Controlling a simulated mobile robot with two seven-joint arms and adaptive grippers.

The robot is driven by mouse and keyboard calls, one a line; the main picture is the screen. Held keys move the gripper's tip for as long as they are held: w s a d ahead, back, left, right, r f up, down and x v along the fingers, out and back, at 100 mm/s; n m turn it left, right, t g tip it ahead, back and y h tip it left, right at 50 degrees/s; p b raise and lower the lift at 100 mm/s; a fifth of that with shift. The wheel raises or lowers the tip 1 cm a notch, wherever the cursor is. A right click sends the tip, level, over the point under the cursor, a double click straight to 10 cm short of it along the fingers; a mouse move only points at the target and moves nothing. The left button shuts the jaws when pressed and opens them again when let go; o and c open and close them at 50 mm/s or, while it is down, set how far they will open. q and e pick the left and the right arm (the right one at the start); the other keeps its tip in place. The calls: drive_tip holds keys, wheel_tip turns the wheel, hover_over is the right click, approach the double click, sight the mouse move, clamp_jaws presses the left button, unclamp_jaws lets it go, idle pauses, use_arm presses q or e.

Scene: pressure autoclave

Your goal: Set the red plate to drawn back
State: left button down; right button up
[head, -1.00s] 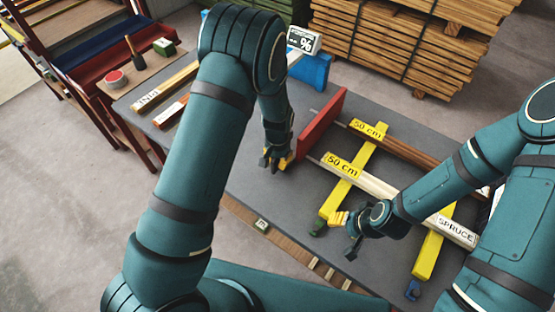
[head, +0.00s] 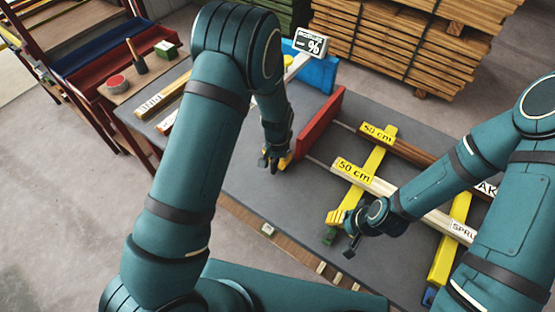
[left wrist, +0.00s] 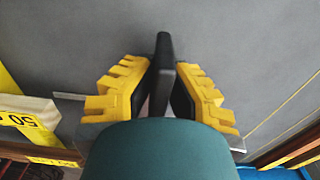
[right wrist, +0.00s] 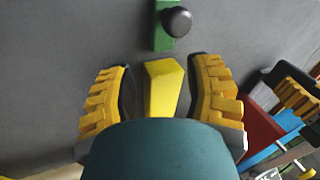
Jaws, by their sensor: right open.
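The red plate (head: 322,122) stands upright on the grey table, left of the yellow bars, with thin rods running from it to the right. My left gripper (head: 275,160) is beside its left face. In the left wrist view, the fingers (left wrist: 163,80) close on a dark upright bar (left wrist: 164,50), apparently the plate's handle; the plate is hidden there. My right gripper (head: 345,232) is open by the near end of a yellow bar (head: 372,165). In the right wrist view, the yellow bar's end (right wrist: 163,85) lies between the fingers (right wrist: 160,70), seemingly unclamped.
A spruce board (head: 395,203) and a brown board (head: 405,150) lie across the yellow bars. A green piece with a black knob (right wrist: 176,22) lies ahead of my right gripper. Lumber stacks (head: 400,45) stand behind.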

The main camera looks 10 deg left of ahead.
use_arm(q)
drive_tip(key=c, duration=1)
unclamp_jaws()
drive_tip(key=shift+a, duration=0.3)
drive_tip(key=shift+f, duration=0.1)
use_arm(e)
drive_tip(key=shift+a, duration=0.15)
use_arm(q)
drive_tip(key=shift+d, duration=0.1)
drive_tip(key=shift+w+r, duration=0.1)
drive_tip(key=shift+r, duration=0.3)
wheel_tip(320, 180, up, 11)
drive_tip(key=shift+r, duration=0.15)
